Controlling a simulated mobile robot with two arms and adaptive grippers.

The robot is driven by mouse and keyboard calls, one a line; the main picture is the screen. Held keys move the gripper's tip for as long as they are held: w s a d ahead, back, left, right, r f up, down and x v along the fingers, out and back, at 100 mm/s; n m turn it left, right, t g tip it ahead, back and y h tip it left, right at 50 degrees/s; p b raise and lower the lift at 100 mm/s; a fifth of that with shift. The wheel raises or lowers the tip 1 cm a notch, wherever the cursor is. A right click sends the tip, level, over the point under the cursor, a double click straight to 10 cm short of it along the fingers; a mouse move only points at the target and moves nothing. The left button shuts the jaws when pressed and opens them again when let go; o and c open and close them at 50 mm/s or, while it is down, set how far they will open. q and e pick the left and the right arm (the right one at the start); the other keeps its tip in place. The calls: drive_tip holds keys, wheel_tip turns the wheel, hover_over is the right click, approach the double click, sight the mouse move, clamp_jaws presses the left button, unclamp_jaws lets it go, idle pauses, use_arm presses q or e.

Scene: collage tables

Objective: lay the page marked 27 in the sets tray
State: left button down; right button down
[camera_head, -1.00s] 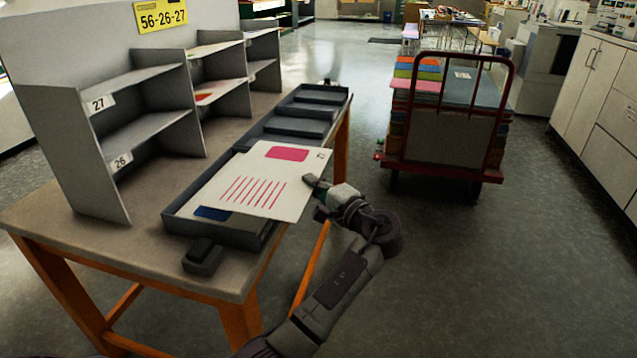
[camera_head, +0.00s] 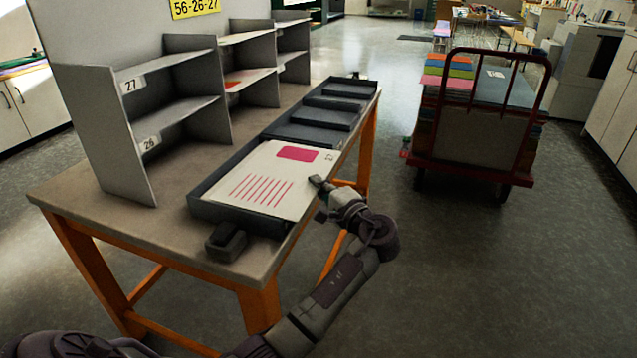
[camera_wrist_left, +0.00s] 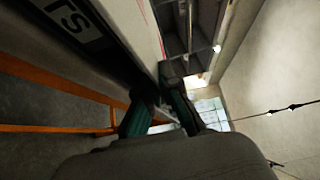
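The white page (camera_head: 258,196) has a magenta block and slanted magenta lines; a small mark in its far right corner is too small to read surely. It lies over the nearest dark tray (camera_head: 205,209) on the table, with its right edge at or over the rim. I cannot tell whether it touches the tray floor. My left gripper (camera_head: 319,190) is at the page's right edge and appears shut on it. In the left wrist view the fingers (camera_wrist_left: 156,95) meet the page edge (camera_wrist_left: 148,30), beside a tray label ending "TS" (camera_wrist_left: 72,18). My right gripper is out of view.
A grey shelf unit (camera_head: 110,140) with labels 27 and 26 stands on the table's left. More dark trays (camera_head: 325,118) line the table behind the nearest one. A small dark device (camera_head: 226,242) sits at the near corner. A red cart (camera_head: 470,175) with stacked coloured sheets stands right.

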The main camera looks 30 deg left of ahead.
use_arm(q)
drive_tip(key=shift+f, duration=0.1)
drive_tip(key=c, duration=1.2)
unclamp_jaws()
drive_tip(key=shift+c, duration=0.2)
drive_tip(key=v, duration=1.2)
